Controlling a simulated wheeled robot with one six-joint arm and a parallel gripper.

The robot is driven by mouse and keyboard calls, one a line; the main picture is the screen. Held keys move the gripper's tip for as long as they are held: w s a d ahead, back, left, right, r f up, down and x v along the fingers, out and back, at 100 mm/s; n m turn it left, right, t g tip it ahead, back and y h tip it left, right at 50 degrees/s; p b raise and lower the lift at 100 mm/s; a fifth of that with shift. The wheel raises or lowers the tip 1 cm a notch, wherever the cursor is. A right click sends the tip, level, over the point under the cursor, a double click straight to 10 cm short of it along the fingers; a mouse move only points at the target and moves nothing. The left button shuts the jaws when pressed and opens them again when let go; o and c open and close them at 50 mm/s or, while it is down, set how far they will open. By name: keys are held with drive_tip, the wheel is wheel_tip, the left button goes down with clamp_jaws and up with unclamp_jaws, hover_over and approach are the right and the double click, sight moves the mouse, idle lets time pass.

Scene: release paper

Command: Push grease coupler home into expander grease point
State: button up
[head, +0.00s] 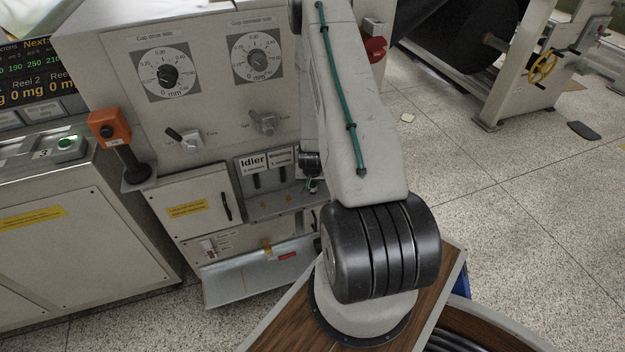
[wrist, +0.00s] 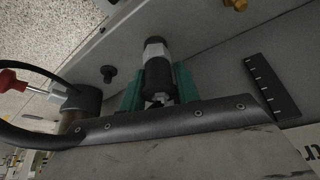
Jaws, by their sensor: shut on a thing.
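In the wrist view my gripper (wrist: 158,90) has green fingers on both sides of a dark cylindrical coupler (wrist: 157,72) with a pale hexagonal end. It is shut on it. The coupler's pale end points up the picture, over a grey panel face. Whether anything sits inside the coupler's end is hidden. In the head view my gripper (head: 312,184) is small and dark in front of the machine's lower panel; the coupler cannot be made out there.
A black hose and red-ended fitting (wrist: 8,79) are at left. In the head view, a sloping metal tray (head: 245,280) juts out below the labelled panel.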

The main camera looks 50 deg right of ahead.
drive_tip(key=shift+f, duration=0.45)
drive_tip(key=o, duration=1.1)
drive_tip(key=shift+o, duration=0.2)
drive_tip(key=shift+r, duration=0.1)
drive_tip(key=v, duration=0.7)
drive_tip(key=shift+r, duration=0.3)
drive_tip(key=shift+s+a, duration=0.15)
